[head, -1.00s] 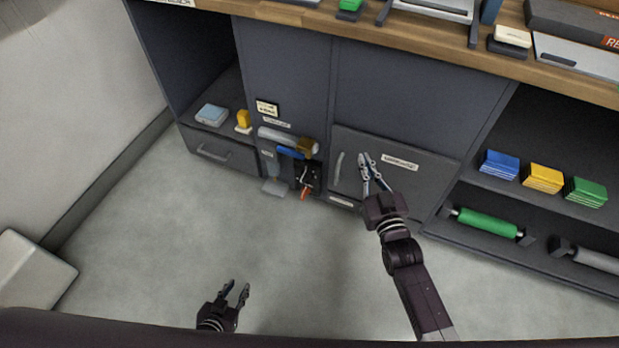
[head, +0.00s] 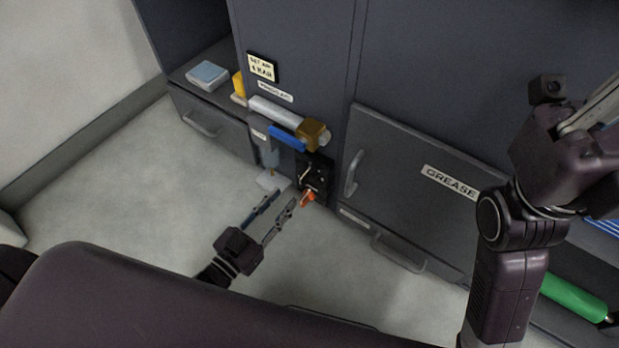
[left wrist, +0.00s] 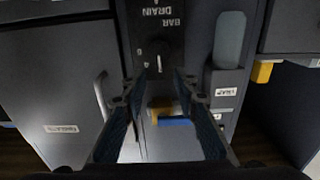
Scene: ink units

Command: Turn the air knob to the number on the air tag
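The air tag (head: 262,67) is a small cream note on the cabinet front; it seems to begin "SET AIR", but I cannot read its number surely. The black dial panel (head: 314,172) is low on the cabinet, below the brass-ended cylinder. In the left wrist view the knob (left wrist: 159,62) shows a pale pointer, with small numbers and "BAR" and "DRAIN" lettering around it. My left gripper (head: 280,200) is open and empty, its fingertips just short of the panel and apart from the knob. My right gripper (head: 598,105) is at the right edge, its fingertips cut off.
An orange lever (head: 308,197) sits at the panel's lower edge, close to my left fingertips. A blue handle (head: 287,138) lies under the silver cylinder (head: 275,111). The grease door (head: 425,190) is shut, right of the panel. The floor at left is clear.

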